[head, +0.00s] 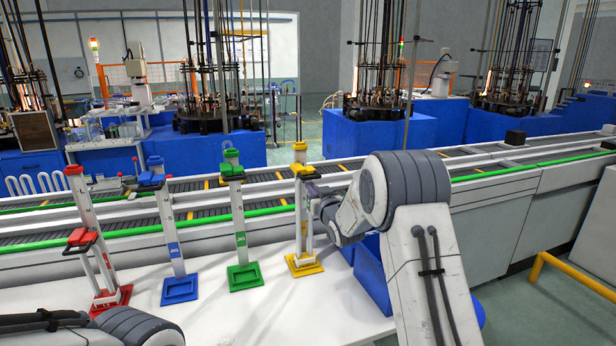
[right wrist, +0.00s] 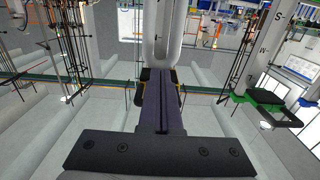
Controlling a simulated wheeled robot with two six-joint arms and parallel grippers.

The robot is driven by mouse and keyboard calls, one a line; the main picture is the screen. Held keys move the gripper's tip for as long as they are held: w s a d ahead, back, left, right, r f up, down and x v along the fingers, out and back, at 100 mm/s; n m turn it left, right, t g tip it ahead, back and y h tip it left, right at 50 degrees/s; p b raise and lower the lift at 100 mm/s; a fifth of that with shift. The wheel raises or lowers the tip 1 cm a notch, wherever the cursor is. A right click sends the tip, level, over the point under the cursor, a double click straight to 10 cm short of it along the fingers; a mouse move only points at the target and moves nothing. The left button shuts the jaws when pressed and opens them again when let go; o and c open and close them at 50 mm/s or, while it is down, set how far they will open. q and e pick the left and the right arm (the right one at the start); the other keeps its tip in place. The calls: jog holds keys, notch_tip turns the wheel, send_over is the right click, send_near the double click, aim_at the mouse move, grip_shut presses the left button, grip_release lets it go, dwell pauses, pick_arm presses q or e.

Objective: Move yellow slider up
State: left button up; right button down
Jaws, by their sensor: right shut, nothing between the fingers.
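The yellow stand is a white upright post on a yellow base (head: 305,265). Its yellow slider (head: 302,171) sits high on the post, just below the yellow top cap (head: 299,146). My right gripper (head: 314,190) is at the right side of this post, close under the slider, and is shut with nothing in it. In the right wrist view its closed fingers (right wrist: 160,86) point at the white post (right wrist: 162,40), with bits of yellow showing behind the tips. Contact with the slider cannot be told. My left gripper is out of view; only part of that arm shows at the lower left.
To the left stand a green stand (head: 245,277), a blue stand (head: 180,289) and a red stand (head: 112,299). The red slider (head: 81,237) is low; the blue and green ones are high.

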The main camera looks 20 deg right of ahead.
jog(key=shift+r, duration=0.15)
jog(key=shift+r+p, duration=0.9)
jog(key=shift+r, duration=1)
jog(key=shift+f, duration=0.15)
jog(key=shift+f+b, duration=0.8)
jog(key=shift+b, duration=0.15)
jog(key=b, duration=0.4)
send_near(312, 178)
jog(key=shift+f, duration=0.5)
